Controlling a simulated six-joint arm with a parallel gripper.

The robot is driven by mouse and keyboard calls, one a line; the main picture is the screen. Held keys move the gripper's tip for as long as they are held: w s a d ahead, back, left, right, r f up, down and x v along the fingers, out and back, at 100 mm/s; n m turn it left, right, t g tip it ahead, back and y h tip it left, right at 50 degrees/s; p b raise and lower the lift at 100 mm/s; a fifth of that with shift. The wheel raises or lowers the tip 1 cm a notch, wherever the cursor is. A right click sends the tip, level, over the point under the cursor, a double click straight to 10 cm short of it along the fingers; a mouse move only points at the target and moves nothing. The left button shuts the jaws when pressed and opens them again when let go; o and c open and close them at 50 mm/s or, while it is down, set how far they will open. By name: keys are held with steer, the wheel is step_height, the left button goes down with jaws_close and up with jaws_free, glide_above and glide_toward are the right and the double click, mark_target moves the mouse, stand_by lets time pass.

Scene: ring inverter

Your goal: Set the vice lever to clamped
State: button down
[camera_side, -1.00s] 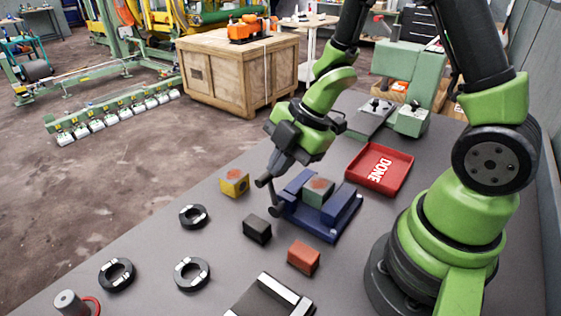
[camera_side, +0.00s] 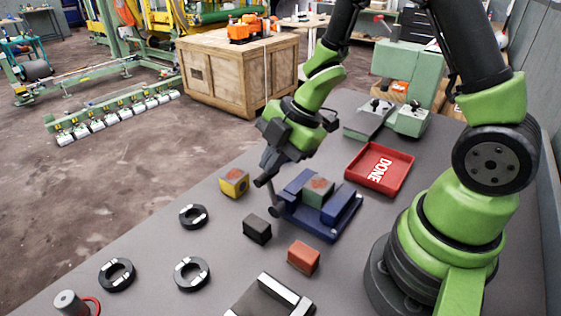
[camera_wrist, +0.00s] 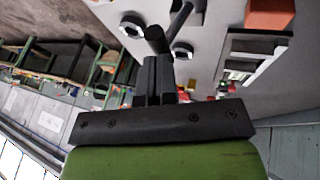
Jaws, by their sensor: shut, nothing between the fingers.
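The blue vice (camera_side: 318,214) stands on the grey bench, with a grey-green block (camera_side: 318,191) with a reddish top between its jaws. Its dark lever (camera_side: 273,195) rises at the vice's left end, leaning slightly left at the top. My gripper (camera_side: 265,173) is shut and empty, at the top end of the lever. In the wrist view the fingers (camera_wrist: 158,78) point at the lever's dark bar (camera_wrist: 156,40). I cannot tell whether they touch it. The gripper partly hides the lever's top in the side view.
A yellow block (camera_side: 234,182), a black block (camera_side: 257,228) and an orange block (camera_side: 303,257) lie near the vice. Several dark rings (camera_side: 193,216) lie at the left. A red DONE tray (camera_side: 379,168) is behind the vice at the right.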

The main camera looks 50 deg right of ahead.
steer(key=w+f, duration=0.3)
steer(key=w, duration=0.4)
steer(key=shift+f, duration=0.35)
stand_by(1.4)
steer(key=d+r, duration=0.3)
steer(key=r, duration=1)
steer(key=shift+w, duration=0.15)
steer(key=shift+d, duration=0.1)
